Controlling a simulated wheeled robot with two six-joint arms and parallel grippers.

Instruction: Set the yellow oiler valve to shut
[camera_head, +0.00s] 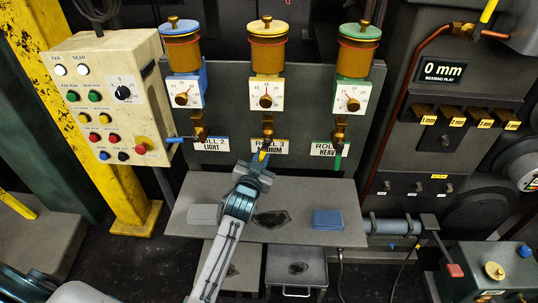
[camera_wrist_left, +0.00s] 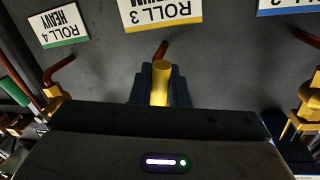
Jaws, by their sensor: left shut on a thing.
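The yellow oiler (camera_head: 267,50) is the middle one of three on the grey panel, above the ROLL 3 MEDIUM label. Its brass valve (camera_head: 267,128) hangs below a dial. Its yellow handle (camera_head: 262,157) points down, its end hidden by my left gripper (camera_head: 260,168). The left gripper is shut on this handle. In the left wrist view, which is upside down, the yellow handle (camera_wrist_left: 160,85) stands between the dark fingers, with a copper pipe behind it. My right gripper is not in view.
The blue oiler's handle (camera_head: 182,139) points left; the green oiler's handle (camera_head: 338,160) points down. Below is a grey shelf (camera_head: 300,237) with a blue block (camera_head: 328,219) and a dark rag (camera_head: 271,219). A cream control box (camera_head: 108,95) stands at the left.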

